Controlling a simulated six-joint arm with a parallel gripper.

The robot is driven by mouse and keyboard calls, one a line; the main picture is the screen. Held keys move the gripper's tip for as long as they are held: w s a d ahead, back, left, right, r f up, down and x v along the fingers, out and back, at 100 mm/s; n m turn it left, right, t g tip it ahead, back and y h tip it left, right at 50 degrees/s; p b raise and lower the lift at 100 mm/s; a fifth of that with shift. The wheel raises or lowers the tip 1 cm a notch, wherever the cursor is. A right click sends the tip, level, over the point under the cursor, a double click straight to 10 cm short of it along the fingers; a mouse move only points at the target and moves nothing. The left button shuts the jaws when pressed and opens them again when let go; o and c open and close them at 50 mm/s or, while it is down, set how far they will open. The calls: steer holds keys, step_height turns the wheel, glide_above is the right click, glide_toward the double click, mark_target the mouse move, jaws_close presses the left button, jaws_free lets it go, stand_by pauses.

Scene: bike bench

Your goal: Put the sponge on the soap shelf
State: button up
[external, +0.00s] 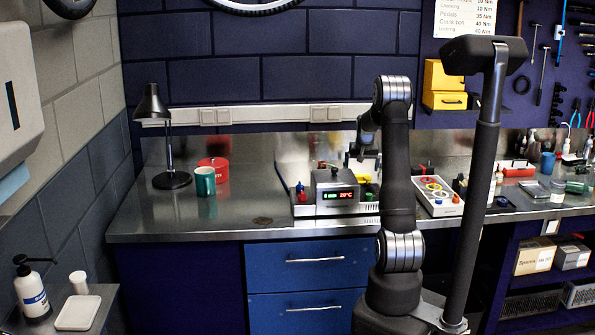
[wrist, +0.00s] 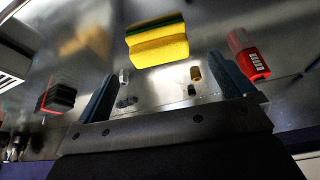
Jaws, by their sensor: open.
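A yellow sponge with a green layer (wrist: 158,45) lies on the steel surface in the wrist view, ahead of my gripper (wrist: 167,86) and apart from it. My gripper is open, with its two dark fingers spread and nothing between them. In the external view my gripper (external: 362,163) is over the bench behind the display box, partly hidden by my arm. A bit of yellow below it may be the sponge; I cannot tell. The soap shelf (external: 107,305) is at the lower left, holding a pump bottle (external: 34,296), a white dish (external: 78,313) and a small white item (external: 78,282).
A display box (external: 335,193) stands just in front of my gripper. A black lamp (external: 171,180), teal mug (external: 205,181) and red tin (external: 215,165) stand to the left. A tray of coloured rings (external: 422,203) is at the right. The bench's front left is mostly clear.

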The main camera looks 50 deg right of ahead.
mark_target(360, 175)
steer(key=x, duration=0.4)
steer(key=shift+f, duration=0.15)
steer(key=c, duration=1.1)
step_height(360, 175, up, 4)
steer(key=shift+r, duration=0.1)
steer(key=s+r, duration=0.2)
steer(key=s, duration=0.1)
steer(key=s+d+r, duration=0.1)
steer(key=s+r, duration=0.1)
steer(key=s, duration=0.2)
steer(key=s+d+r, duration=0.1)
steer(key=s+r, duration=0.1)
steer(key=s, duration=0.2)
steer(key=shift+s+d+r, duration=0.1)
steer(key=shift+s+r, duration=0.1)
steer(key=shift+r, duration=0.2)
steer(key=shift+w, duration=0.1)
